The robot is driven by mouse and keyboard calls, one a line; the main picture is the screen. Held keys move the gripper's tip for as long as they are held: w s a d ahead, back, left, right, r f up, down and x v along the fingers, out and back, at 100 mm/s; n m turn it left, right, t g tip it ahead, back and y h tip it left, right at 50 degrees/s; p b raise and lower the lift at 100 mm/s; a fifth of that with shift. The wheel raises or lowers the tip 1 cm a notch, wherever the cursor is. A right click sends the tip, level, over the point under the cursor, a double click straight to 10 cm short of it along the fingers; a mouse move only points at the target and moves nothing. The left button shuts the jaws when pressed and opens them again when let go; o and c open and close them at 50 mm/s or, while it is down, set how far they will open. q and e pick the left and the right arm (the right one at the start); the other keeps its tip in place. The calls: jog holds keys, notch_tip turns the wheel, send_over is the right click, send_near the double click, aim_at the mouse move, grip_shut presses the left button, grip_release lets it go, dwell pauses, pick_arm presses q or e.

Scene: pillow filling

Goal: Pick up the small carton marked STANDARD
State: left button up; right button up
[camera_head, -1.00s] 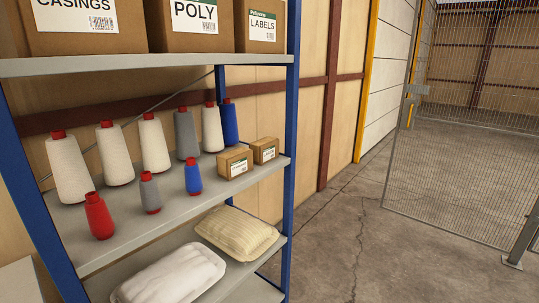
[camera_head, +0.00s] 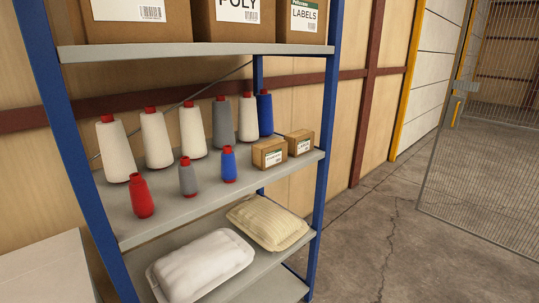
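Two small brown cartons stand side by side at the right end of the middle shelf. The nearer carton (camera_head: 269,153) and the farther carton (camera_head: 300,142) both carry white labels with a green strip. The label print is too small to read with certainty, so I cannot tell which one is marked STANDARD. Neither of my grippers is in view.
The middle shelf (camera_head: 190,204) holds white, grey, blue and red thread cones (camera_head: 140,195). Larger cartons (camera_head: 238,22) fill the shelf above, and two pillows (camera_head: 268,222) lie below. Blue uprights (camera_head: 325,130) frame the rack. Open floor (camera_head: 400,240) lies to the right.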

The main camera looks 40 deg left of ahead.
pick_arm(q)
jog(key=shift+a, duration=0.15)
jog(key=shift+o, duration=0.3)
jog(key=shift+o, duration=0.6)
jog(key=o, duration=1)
